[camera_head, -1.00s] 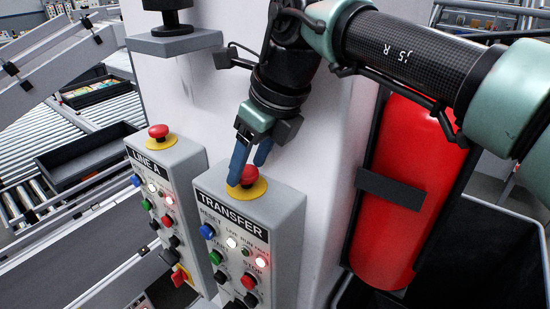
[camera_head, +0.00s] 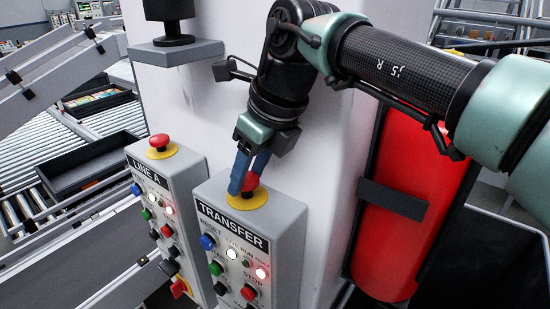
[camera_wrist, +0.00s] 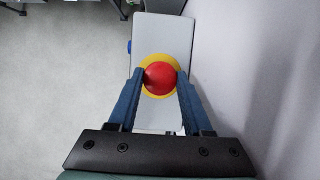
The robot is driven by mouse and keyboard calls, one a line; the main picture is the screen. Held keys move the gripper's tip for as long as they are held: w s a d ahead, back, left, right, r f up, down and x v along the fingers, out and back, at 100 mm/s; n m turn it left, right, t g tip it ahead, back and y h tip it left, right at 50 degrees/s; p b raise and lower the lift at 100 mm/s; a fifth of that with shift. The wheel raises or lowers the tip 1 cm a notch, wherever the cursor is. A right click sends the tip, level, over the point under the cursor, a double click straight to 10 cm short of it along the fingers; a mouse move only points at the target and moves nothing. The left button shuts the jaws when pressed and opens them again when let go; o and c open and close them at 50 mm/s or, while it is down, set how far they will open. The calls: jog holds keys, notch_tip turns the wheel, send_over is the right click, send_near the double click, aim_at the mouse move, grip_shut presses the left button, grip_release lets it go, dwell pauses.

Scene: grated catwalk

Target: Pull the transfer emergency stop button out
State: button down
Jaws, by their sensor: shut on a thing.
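The transfer emergency stop button (camera_head: 251,183) is a red mushroom head on a yellow disc, on top of the grey TRANSFER box (camera_head: 283,216). In the wrist view the red button (camera_wrist: 159,78) sits between the two blue fingers, with the yellow ring around it on the grey box top (camera_wrist: 163,35). My gripper (camera_head: 246,184) points down from above and is shut on the red button, one finger on each side. The fingers hide part of the button in the head view.
The LINE A box (camera_head: 187,165) with its own red stop button (camera_head: 159,141) stands close on the left. A pale wall (camera_head: 225,110) rises behind the TRANSFER box. A red cylinder (camera_head: 405,235) with a dark strap is at right. A black tray (camera_head: 92,163) lies on rollers at left.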

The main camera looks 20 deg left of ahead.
jog(key=shift+r, duration=0.6)
jog(key=c, duration=0.7)
grip_release()
jog(key=shift+w, duration=0.1)
jog(key=shift+o, duration=0.5)
jog(key=p+v, duration=0.8)
jog(key=v, duration=0.5)
jog(key=shift+s, duration=0.3)
jog(key=shift+d, duration=0.1)
